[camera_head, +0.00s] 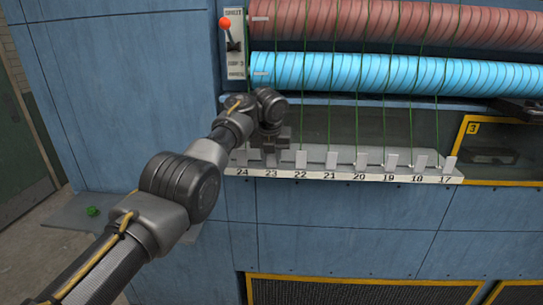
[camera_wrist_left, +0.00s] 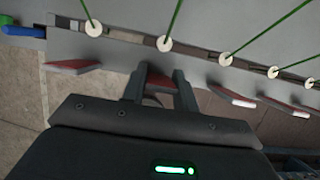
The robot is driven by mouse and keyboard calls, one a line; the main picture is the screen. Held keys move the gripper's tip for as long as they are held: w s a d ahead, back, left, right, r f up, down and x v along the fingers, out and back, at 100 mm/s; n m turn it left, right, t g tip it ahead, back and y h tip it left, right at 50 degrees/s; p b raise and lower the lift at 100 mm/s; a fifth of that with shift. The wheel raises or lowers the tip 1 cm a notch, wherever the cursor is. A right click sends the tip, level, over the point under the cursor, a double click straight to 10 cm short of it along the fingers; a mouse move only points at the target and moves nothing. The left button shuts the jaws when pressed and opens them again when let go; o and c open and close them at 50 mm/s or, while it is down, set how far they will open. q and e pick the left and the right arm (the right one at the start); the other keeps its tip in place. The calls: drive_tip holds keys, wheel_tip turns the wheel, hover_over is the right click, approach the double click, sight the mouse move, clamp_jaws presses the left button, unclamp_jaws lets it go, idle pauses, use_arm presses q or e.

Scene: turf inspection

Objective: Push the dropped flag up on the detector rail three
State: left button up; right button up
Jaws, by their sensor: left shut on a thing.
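The detector rail (camera_head: 310,175) is a pale ledge numbered 24 to 17 from left to right. White flags stand up along it, such as those over 22 (camera_head: 301,159), 20 (camera_head: 361,160) and 17 (camera_head: 449,165). My left gripper (camera_head: 271,156) is at number 23 and hides the flag there. In the left wrist view my left gripper (camera_wrist_left: 158,76) is shut on a red flag (camera_wrist_left: 158,85), which sits between its two fingers. Other flags with red faces and pale edges show beside it, one to the left (camera_wrist_left: 72,67) and one to the right (camera_wrist_left: 232,96).
Green yarns run down to white discs (camera_wrist_left: 164,44) behind the flags. Red (camera_head: 400,20) and blue (camera_head: 400,72) rolls lie above the rail. A red-knobbed lever (camera_head: 226,24) stands at upper left, and a yellow-framed opening (camera_head: 495,155) marked 3 is at the right.

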use_arm(q)
drive_tip(key=shift+w+r, duration=0.1)
drive_tip(key=shift+r, duration=0.1)
idle(0.5)
drive_tip(key=o, duration=1)
drive_tip(key=shift+f, duration=0.1)
drive_tip(key=b+v, duration=0.1)
drive_tip(key=v, duration=0.6)
drive_tip(key=b+v, duration=0.1)
drive_tip(key=v, duration=0.3)
drive_tip(key=shift+w+b, duration=0.25)
drive_tip(key=shift+b, duration=0.1)
